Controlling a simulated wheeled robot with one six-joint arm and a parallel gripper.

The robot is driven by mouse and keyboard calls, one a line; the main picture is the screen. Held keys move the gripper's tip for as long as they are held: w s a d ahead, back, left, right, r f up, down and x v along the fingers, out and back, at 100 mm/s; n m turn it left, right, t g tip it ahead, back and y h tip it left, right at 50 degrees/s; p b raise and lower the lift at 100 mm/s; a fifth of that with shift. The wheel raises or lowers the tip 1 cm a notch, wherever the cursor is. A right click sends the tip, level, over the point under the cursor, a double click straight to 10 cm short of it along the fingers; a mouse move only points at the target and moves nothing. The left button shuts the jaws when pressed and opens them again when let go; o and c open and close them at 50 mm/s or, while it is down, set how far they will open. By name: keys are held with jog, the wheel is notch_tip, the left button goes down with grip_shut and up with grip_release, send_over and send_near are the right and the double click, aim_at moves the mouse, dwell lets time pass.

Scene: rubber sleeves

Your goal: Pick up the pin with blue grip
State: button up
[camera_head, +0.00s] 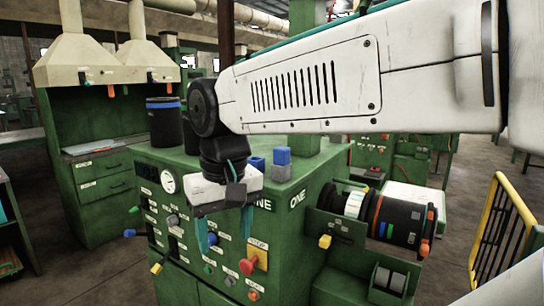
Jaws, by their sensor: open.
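My gripper (223,238) hangs in front of the green machine, with its two teal fingers apart and nothing seen between them. A blue block-shaped grip (282,156) stands on a grey piece on the machine's top, right of my gripper. I cannot tell for certain that it is the pin; any shaft is hidden. A smaller blue piece (257,163) shows just left of it, partly hidden behind my wrist. My gripper is apart from both.
The green machine (290,222) has a front panel with knobs and a red button (247,265). A dark cylinder with a blue band (164,122) stands on its top left. A black drum (400,220) juts out at right, near a yellow railing (497,230).

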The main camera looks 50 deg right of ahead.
jog(key=w+d+r+m, duration=0.6)
jog(key=d+r, duration=0.1)
jog(key=d, duration=0.3)
notch_tip(320, 180, up, 7)
jog(key=m+g, duration=0.1)
jog(key=m, duration=0.6)
send_over(282, 148)
jog(key=shift+w+d+r, duration=0.1)
jog(key=shift+d+r, duration=0.05)
jog(key=shift+r, duration=0.05)
jog(key=shift+d+f, duration=0.2)
jog(key=f, duration=0.7)
jog(key=shift+a, duration=0.2)
jog(key=shift+c, duration=0.4)
jog(key=c, duration=1)
